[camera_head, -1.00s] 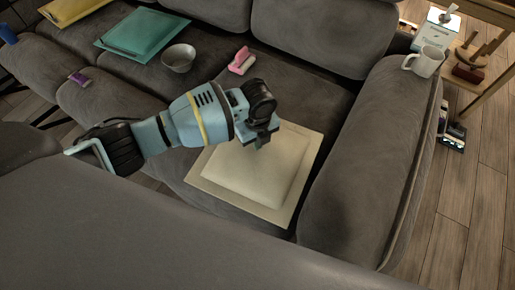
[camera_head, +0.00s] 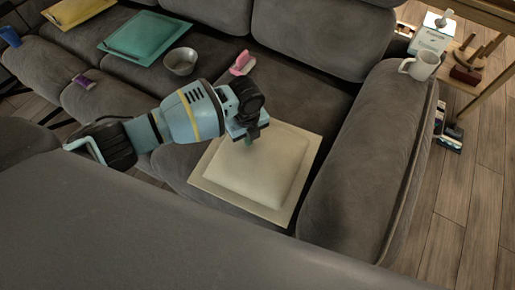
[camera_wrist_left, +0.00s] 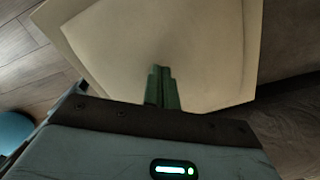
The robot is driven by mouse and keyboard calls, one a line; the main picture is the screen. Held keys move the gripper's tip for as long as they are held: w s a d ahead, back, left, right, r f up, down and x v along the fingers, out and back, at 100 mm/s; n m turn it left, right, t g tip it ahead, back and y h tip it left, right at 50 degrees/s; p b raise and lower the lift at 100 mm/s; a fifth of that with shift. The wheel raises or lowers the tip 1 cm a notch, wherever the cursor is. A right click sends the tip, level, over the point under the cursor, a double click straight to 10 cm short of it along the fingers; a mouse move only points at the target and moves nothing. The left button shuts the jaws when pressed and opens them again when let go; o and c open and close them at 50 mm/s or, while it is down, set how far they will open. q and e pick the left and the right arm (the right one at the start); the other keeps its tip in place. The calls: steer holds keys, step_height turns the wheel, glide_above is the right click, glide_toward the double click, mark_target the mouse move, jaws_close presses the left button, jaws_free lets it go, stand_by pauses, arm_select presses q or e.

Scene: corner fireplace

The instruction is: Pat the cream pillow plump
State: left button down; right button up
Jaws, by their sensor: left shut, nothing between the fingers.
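The cream pillow (camera_head: 262,172) lies flat on the grey sofa seat, beside the right armrest. It is square, with a raised middle and a flat border. My left gripper (camera_head: 250,142) is over the pillow's far left part, pointing down. In the left wrist view, the shut green fingers of my left gripper (camera_wrist_left: 162,88) stand out against the cream pillow (camera_wrist_left: 205,45), with nothing between them. I cannot tell whether the fingertips touch the pillow. My right gripper is in neither view.
A teal pillow (camera_head: 146,37), a yellow pillow (camera_head: 76,10), a metal bowl (camera_head: 181,62) and a pink object (camera_head: 242,63) lie on the sofa to the left and behind. A white mug (camera_head: 420,64) stands on the right armrest (camera_head: 365,155).

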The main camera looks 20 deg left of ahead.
arm_select(q)
steer(key=shift+a+r, duration=0.2)
steer(key=shift+a, duration=0.1)
steer(key=shift+f, duration=0.2)
steer(key=shift+f+b, duration=0.75)
steer(key=shift+f, duration=0.5)
steer(key=shift+r, duration=0.1)
steer(key=shift+r+p, duration=1.3)
steer(key=shift+r, duration=0.1)
steer(key=shift+f, duration=0.1)
